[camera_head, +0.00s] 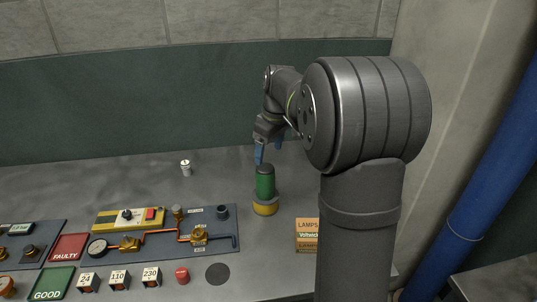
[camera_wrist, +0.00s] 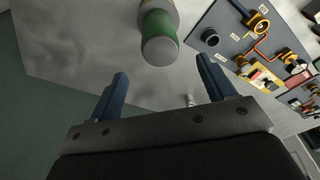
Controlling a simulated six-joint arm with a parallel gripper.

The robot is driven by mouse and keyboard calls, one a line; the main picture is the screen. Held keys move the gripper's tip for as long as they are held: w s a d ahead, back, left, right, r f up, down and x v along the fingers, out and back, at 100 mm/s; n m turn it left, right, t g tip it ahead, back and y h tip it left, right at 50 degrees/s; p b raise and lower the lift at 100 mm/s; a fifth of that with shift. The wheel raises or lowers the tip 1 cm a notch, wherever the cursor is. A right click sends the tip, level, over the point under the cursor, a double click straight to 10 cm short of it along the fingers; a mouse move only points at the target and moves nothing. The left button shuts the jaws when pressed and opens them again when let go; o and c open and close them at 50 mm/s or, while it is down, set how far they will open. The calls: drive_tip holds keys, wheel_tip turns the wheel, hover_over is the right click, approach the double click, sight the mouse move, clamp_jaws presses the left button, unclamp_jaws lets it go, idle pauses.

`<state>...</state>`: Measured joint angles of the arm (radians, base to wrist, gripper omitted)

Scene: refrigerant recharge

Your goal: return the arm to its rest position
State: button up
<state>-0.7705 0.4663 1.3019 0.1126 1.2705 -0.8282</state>
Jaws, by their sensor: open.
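My gripper (camera_head: 268,150) is above the workbench (camera_head: 225,170), behind and above the green canister (camera_head: 265,181). In the wrist view my gripper (camera_wrist: 160,85) has its two blue fingers wide apart with nothing between them. The green canister (camera_wrist: 159,42) shows beyond the fingertips, apart from them. In the head view the canister stands upright on a yellow base (camera_head: 265,208). My arm hides part of the right side of the bench.
A dark panel (camera_head: 160,252) with copper pipes, a gauge (camera_head: 97,248) and valves lies left of the canister. A small white cylinder (camera_head: 186,168) stands behind it. A lamps box (camera_head: 307,235) is right of the canister. A blue pipe (camera_head: 490,185) runs at far right. The back left bench is clear.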

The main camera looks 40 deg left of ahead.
sight(265, 167)
drive_tip(key=f, duration=0.4)
drive_tip(key=a+f, duration=0.1)
drive_tip(key=f, duration=0.7)
drive_tip(key=shift+a+f, duration=0.25)
drive_tip(key=shift+a, duration=0.15)
wheel_tip(265, 167, up, 3)
drive_tip(key=shift+f, duration=0.1)
drive_tip(key=shift+r, duration=0.75)
